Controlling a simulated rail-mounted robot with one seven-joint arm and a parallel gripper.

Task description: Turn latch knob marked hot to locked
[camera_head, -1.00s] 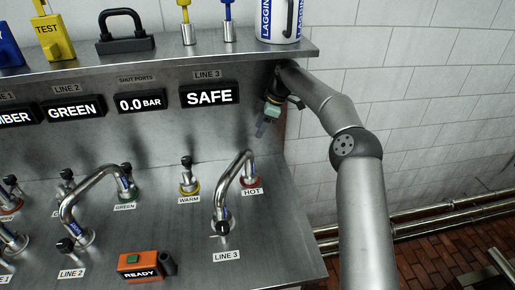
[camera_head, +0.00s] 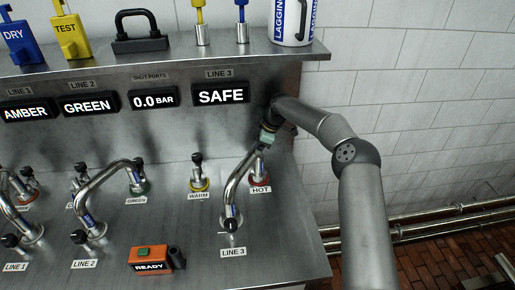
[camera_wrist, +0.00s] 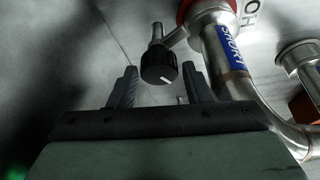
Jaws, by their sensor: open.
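The latch knob (camera_wrist: 159,67) of the HOT port is black with a white line, on a short metal stem. In the wrist view it sits just beyond and between my two open fingers; I cannot tell whether they touch it. My gripper (camera_wrist: 160,88) is open and also shows small in the head view (camera_head: 262,146), by the HOT port (camera_head: 260,180) with its red ring. There my gripper hides the knob. A bent metal pipe (camera_head: 240,178) with a blue SHORT label (camera_wrist: 232,46) runs from LINE 3 to the HOT port.
The WARM port (camera_head: 199,183) with a yellow ring stands left of HOT. The LINE 3 display (camera_head: 221,94) reads SAFE. An orange READY box (camera_head: 151,259) sits at the front. A shelf (camera_head: 290,56) overhangs behind my gripper.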

